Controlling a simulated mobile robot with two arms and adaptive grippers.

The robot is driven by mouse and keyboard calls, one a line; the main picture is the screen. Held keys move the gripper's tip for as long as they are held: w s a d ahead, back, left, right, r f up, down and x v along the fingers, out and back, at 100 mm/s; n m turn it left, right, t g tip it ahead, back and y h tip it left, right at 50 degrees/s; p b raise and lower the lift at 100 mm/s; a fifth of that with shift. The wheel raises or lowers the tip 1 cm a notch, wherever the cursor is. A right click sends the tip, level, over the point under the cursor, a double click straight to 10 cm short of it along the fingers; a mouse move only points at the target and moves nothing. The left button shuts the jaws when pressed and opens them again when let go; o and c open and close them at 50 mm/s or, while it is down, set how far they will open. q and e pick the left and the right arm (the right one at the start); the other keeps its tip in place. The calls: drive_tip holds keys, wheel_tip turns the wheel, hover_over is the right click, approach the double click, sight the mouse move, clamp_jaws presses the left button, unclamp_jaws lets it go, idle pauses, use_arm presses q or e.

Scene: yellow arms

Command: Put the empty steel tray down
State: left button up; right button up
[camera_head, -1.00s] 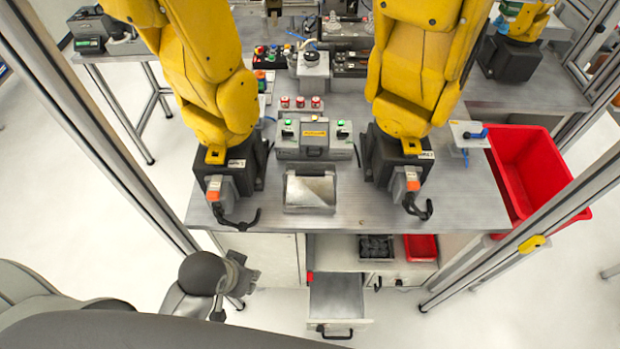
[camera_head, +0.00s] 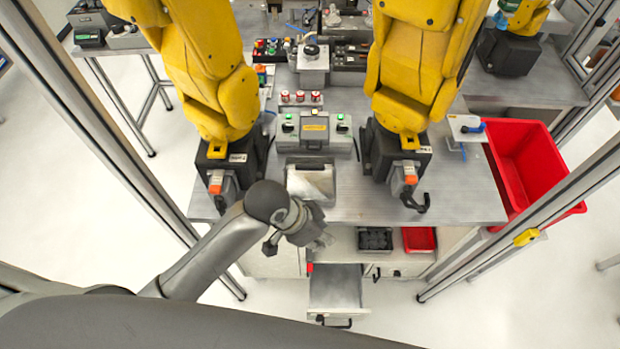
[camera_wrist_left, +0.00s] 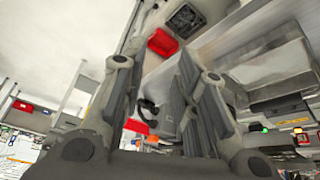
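A steel tray (camera_head: 311,182) lies near the front edge of the grey table, just in front of the grey control box. It looks empty, and its front part is partly covered by my left gripper. My left gripper (camera_head: 322,238) is in front of the tray, above the open drawer area, and I see nothing held in it. In the left wrist view my left gripper (camera_wrist_left: 162,95) has its two fingers spread apart. My right gripper is not in view.
Two yellow robot arms (camera_head: 212,90) stand on the table, one on each side. A control box (camera_head: 314,144) stands behind the tray. An open drawer (camera_head: 335,288) juts out below. A shelf holds a dark bin (camera_head: 374,238) and a red bin (camera_head: 419,239).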

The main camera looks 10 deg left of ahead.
use_arm(q)
drive_tip(key=w+a+f+m, duration=0.1)
drive_tip(key=w+a, duration=0.1)
drive_tip(key=w, duration=0.2)
drive_tip(key=w+a+f+m+g+y+b, duration=0.1)
drive_tip(key=w+a+f+m, duration=0.1)
drive_tip(key=w, duration=0.3)
drive_tip(key=w+a+f+m+g+y+b, duration=0.1)
drive_tip(key=w+a+m, duration=0.1)
drive_tip(key=w, duration=0.3)
drive_tip(key=shift+a+f, duration=0.1)
drive_tip(key=shift+f, duration=0.3)
drive_tip(key=f+b, duration=0.4)
drive_tip(key=d+f+b, duration=0.1)
drive_tip(key=f+b, duration=0.1)
drive_tip(key=b, duration=0.1)
drive_tip(key=shift+f, duration=0.15)
drive_tip(key=shift+c, duration=0.4)
clamp_jaws()
